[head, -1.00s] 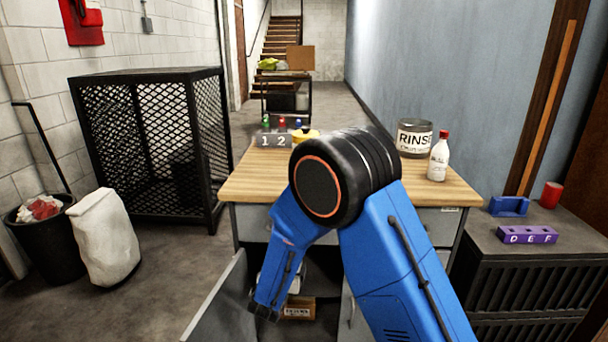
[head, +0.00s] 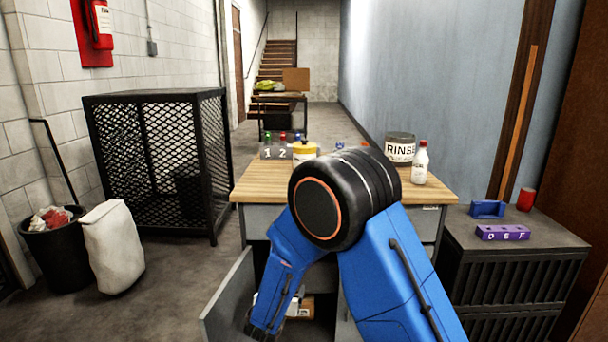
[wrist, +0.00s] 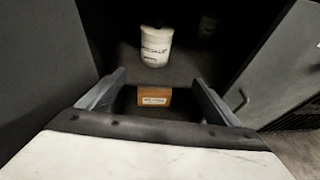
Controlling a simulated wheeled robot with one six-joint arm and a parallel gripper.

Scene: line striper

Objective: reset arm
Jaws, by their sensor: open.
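My gripper (wrist: 158,84) is open and empty in the wrist view, its two fingers apart in front of the open cabinet under the workbench (head: 262,183). A white jar (wrist: 153,48) with dark print stands inside the cabinet, beyond the fingertips. A small brown box (wrist: 154,97) with a pale label shows between the fingers, and I cannot tell how far beyond them it is. In the head view my blue arm is folded down at the bench front, and its lower end hides part of the cabinet opening.
An open cabinet door (head: 229,297) stands out left of my arm. On the bench are a RINSE tub (head: 400,149), a white bottle (head: 420,163) and a yellow-lidded pot (head: 304,152). A low dark cabinet (head: 512,275) is at right. A mesh cage (head: 160,165) and a bin (head: 58,248) stand left.

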